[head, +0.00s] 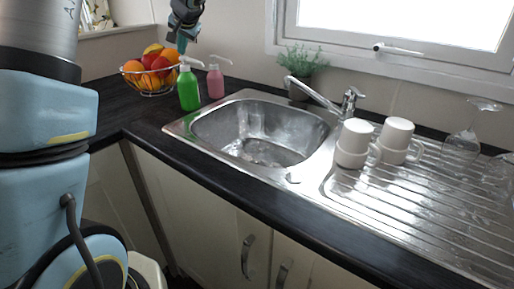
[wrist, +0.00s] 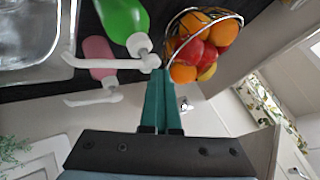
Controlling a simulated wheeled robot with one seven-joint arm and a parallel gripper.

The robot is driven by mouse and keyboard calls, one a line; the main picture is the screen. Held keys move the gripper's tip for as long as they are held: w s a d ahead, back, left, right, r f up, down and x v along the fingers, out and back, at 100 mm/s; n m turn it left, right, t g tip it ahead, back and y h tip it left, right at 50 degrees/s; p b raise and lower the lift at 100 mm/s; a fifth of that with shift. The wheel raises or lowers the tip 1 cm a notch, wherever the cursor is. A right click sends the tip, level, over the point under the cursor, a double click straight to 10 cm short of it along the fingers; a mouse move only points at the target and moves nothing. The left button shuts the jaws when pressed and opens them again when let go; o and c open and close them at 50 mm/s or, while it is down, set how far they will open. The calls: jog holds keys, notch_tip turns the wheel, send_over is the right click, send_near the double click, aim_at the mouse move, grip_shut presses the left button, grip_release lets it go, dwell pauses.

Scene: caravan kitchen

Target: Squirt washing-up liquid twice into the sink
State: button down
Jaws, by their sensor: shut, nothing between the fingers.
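A green bottle (head: 188,91) with a white pump top stands upright on the dark worktop, left of the steel sink (head: 250,125). It also shows in the wrist view (wrist: 122,17). A pink bottle (head: 215,83) with a white pump stands beside it, nearer the wall, and shows in the wrist view (wrist: 97,48). My gripper (head: 182,46) is shut and empty, just above the green bottle's pump. In the wrist view its teal fingertips (wrist: 158,72) are close to a white pump spout; I cannot tell whether they touch it. No label is readable.
A wire fruit bowl (head: 150,91) stands close left of the bottles. A tap (head: 325,97) and a potted plant (head: 302,67) are behind the sink. White mugs (head: 354,143) and upturned glasses (head: 461,143) stand on the drainer. The sink basin looks empty of dishes.

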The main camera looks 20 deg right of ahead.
aim_at(183, 57)
jog(key=shift+r+p, duration=2.1)
jog(key=shift+r, duration=0.9)
